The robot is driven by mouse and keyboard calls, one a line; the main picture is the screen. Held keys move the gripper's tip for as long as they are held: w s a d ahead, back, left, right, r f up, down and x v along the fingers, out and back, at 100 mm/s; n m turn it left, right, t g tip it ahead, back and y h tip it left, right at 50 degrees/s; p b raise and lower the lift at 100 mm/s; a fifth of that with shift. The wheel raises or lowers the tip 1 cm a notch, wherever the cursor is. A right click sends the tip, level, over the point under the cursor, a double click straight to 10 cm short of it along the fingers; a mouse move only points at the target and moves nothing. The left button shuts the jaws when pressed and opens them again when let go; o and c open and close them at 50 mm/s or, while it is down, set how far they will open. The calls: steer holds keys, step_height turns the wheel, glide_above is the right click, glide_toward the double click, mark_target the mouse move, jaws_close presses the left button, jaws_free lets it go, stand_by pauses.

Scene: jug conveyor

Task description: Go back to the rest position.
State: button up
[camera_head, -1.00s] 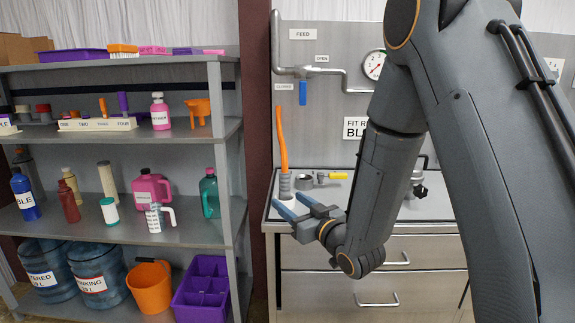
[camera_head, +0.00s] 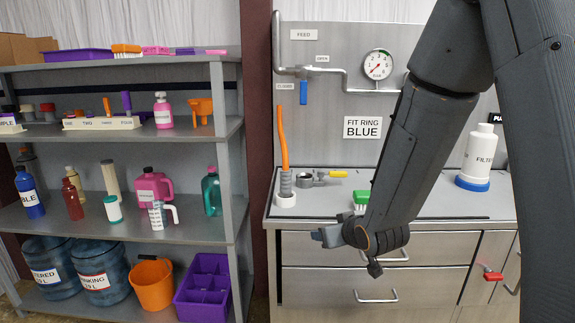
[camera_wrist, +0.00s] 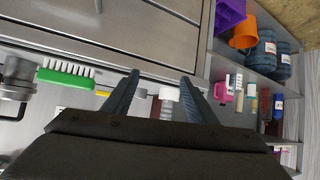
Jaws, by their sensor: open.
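My gripper (camera_head: 328,237) is in front of the top drawer of the steel counter in the head view, just below the counter's front edge. In the wrist view its two blue-grey fingers (camera_wrist: 158,95) are spread apart with nothing between them. My arm comes down from the upper right and hides part of the counter and the wall panel.
A grey shelf unit (camera_head: 120,231) with bottles and bins stands left. A red-handled valve (camera_head: 492,275) juts out lower right.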

steer(key=s+d+m+g+h, duration=0.1)
steer(key=s+d+g, duration=0.1)
steer(key=s, duration=0.6)
steer(key=s+d+f+m+g+h, duration=0.1)
steer(key=s+d+g, duration=0.2)
steer(key=s, duration=0.6)
steer(key=s+d+f+m+g, duration=0.1)
steer(key=s+d+g, duration=0.2)
steer(key=s+g, duration=0.2)
steer(key=s, duration=0.3)
steer(key=shift+s+m+h, duration=0.25)
steer(key=shift+m+h, duration=0.05)
steer(key=shift+h, duration=0.1)
steer(key=shift+d+f, duration=0.1)
